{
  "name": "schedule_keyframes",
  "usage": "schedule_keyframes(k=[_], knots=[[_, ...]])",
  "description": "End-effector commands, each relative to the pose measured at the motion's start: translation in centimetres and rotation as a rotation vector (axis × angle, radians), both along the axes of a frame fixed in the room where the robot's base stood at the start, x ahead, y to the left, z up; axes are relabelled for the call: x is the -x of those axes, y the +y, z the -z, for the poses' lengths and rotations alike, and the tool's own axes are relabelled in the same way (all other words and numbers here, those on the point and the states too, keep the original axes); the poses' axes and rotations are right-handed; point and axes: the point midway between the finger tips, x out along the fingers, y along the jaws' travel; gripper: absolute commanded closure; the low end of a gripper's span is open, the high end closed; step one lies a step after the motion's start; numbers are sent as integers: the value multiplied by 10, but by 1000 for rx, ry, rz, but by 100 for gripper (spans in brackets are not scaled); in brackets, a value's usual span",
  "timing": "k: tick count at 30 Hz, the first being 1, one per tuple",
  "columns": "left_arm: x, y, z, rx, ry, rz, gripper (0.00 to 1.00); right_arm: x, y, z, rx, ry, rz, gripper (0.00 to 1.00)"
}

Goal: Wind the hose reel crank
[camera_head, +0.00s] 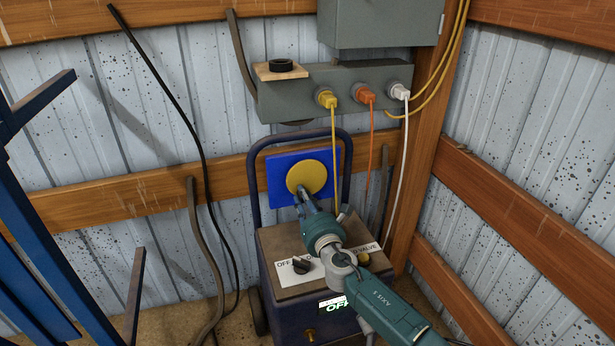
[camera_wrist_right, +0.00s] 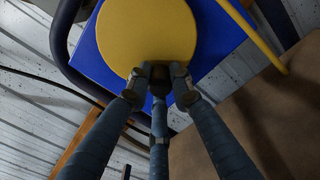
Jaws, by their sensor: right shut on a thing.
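My right gripper (camera_head: 302,193) reaches up to the lower edge of the disc. In the right wrist view, the disc (camera_wrist_right: 147,28) fills the top middle in front of the blue plate (camera_wrist_right: 89,61). There, the fingers of my right gripper (camera_wrist_right: 160,78) are closed around a small dark handle (camera_wrist_right: 158,71) at the disc's lower edge. The fingers hide most of this handle. My left gripper is not in view.
Above, yellow (camera_head: 334,140), orange and white cords hang from a grey outlet strip (camera_head: 285,97). Blue bars (camera_head: 25,230) stand left.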

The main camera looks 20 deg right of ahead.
Motion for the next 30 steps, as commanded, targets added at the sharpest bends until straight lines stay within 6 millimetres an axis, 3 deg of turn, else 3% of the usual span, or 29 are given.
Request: schedule_keyframes(k=[6, 18, 30], knots=[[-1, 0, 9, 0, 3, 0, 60, 0, -7, 6, 156, -1, 2, 100], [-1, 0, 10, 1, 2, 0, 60, 0, -9, 5, 206, -3, 2, 100], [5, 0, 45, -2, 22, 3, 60, 0, -20, 5, 458, -12, 0, 100]])
